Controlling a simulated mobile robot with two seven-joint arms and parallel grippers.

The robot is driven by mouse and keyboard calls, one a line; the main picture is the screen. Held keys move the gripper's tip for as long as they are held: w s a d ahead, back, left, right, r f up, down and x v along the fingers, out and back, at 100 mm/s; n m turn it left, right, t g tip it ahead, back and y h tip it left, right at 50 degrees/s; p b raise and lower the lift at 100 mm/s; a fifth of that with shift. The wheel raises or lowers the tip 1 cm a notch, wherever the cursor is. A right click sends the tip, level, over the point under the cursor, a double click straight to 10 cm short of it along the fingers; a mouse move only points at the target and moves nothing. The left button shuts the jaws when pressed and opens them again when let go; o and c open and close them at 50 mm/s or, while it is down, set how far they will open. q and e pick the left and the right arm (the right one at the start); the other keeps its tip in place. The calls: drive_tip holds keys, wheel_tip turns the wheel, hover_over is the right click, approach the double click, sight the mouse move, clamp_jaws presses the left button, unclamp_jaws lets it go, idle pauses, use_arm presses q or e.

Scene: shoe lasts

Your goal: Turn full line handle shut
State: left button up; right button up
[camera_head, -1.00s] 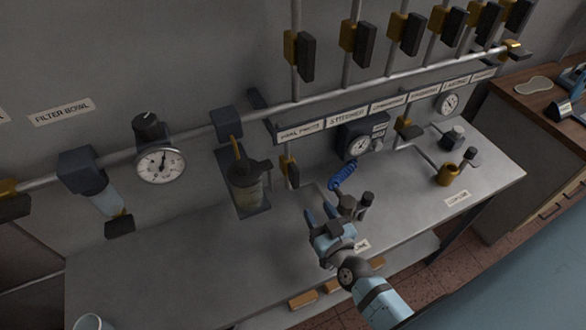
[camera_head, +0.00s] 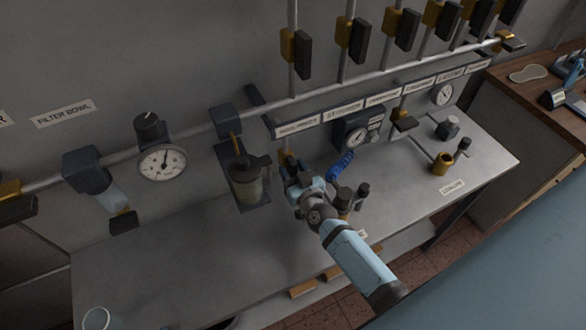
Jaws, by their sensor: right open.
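A yellow valve (camera_head: 283,156) with a dark handle sits below the label rail, left of the round gauge. Its handle is mostly hidden behind my right gripper (camera_head: 297,174). That gripper is open and reaches up and back to this valve; I cannot tell whether the fingers touch the handle. A similar yellow valve with a dark handle (camera_head: 404,122) is further right, its handle lying roughly level. A bench label (camera_head: 361,235) is mostly hidden by my right arm, so I cannot read which line it names. My left gripper is not in view.
A filter cup (camera_head: 248,183) stands close left of the gripper. Several valves line the pipe (camera_head: 380,82) above.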

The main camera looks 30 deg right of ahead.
clamp_jaws()
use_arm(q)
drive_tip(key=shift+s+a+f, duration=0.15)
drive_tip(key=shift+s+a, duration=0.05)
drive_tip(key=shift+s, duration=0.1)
